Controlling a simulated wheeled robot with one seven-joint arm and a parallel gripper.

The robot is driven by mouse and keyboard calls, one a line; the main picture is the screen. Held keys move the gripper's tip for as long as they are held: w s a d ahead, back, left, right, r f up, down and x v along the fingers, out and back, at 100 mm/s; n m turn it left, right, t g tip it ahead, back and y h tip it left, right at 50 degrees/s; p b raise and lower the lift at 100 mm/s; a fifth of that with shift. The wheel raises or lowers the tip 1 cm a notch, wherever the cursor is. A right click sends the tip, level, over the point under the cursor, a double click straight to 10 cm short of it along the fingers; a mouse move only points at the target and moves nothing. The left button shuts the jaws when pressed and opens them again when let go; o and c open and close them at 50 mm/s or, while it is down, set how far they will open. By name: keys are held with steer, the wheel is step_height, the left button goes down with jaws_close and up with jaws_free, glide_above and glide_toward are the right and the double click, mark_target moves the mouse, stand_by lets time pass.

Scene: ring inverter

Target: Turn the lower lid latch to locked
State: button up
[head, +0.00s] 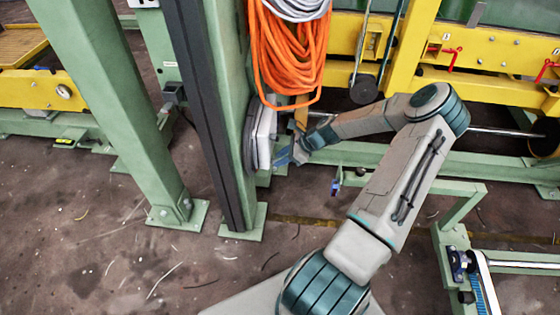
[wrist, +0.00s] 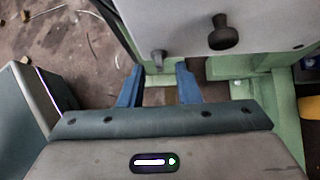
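A pale box lid (head: 264,136) is mounted on the side of a green column in the head view. In the wrist view the lid (wrist: 270,25) fills the upper right. A small grey latch (wrist: 158,57) sticks out near the lid's lower left edge. My gripper (wrist: 159,68) is open, with its two blue fingers apart. In the picture the latch lies between the fingertips; I cannot tell whether they touch it. In the head view my gripper (head: 284,156) is close beside the lid's lower part, and the latch is too small to make out.
A dark round knob (wrist: 223,34) stands out from the lid, right of the latch. Orange cable coils (head: 290,50) hang above the lid. The green column (head: 232,110) carries the box. A yellow machine frame (head: 480,60) stands behind my arm. Open floor (head: 110,250) lies at left.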

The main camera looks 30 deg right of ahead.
steer(key=shift+w+a+f, duration=0.2)
steer(key=shift+a+f, duration=0.15)
steer(key=shift+f, duration=0.05)
jaws_close()
steer(key=n+t+h+b, duration=0.1)
steer(key=n+t+b, duration=0.2)
steer(key=t+b, duration=0.1)
steer(key=s+f+n+t+h+b, duration=0.1)
steer(key=n+t+b, duration=0.2)
steer(key=b, duration=0.3)
steer(key=n+t+h+b, duration=0.2)
steer(key=n+t+b, duration=0.1)
steer(key=t+b, duration=0.2)
steer(key=shift+s+a+f+t+b, duration=0.25)
steer(key=shift+a+f+t+b, duration=0.05)
steer(key=shift+a+f+b, duration=0.1)
steer(key=shift+r, duration=0.1)
stand_by(0.6)
